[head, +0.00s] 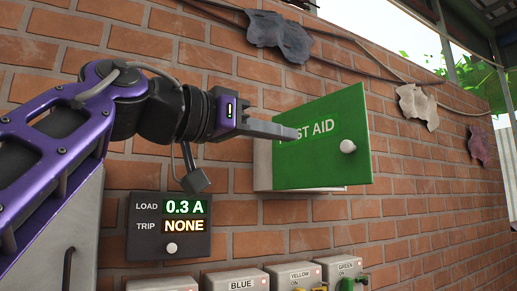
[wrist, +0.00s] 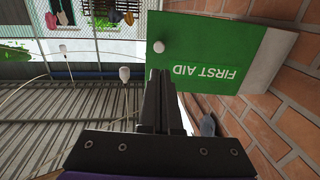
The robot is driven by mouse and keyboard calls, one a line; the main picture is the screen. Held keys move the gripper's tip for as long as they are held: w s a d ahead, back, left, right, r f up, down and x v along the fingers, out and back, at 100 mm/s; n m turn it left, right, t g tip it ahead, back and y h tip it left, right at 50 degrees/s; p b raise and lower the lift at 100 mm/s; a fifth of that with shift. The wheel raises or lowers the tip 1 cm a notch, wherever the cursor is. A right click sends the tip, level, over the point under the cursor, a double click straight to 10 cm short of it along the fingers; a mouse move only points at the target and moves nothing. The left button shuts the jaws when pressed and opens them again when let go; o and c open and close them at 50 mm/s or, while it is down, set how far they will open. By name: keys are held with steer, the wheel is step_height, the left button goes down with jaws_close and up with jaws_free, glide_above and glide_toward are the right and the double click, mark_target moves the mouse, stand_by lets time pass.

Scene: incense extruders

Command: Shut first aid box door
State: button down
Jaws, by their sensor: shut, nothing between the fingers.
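The first aid box (head: 263,165) is a pale box on the brick wall. Its green door (head: 335,165) stands ajar, with the knob side swung out from the wall. A white knob (head: 347,146) sits near the door's right edge. In the wrist view the door (wrist: 190,75) appears with its lettering upside down, and the knob (wrist: 158,47) is near its left edge. My gripper (head: 298,133) is shut and empty, in front of the door's left part, covering some lettering. The fingertips also show in the wrist view (wrist: 160,72), by the door's lower edge; I cannot tell whether they touch it.
A dark panel (head: 140,232) reading load and trip is on the wall below my arm. Space right of the door looks clear.

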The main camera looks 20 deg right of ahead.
mark_target(344, 148)
steer(key=x, duration=1.3)
steer(key=shift+f, duration=0.15)
steer(key=shift+d, duration=0.1)
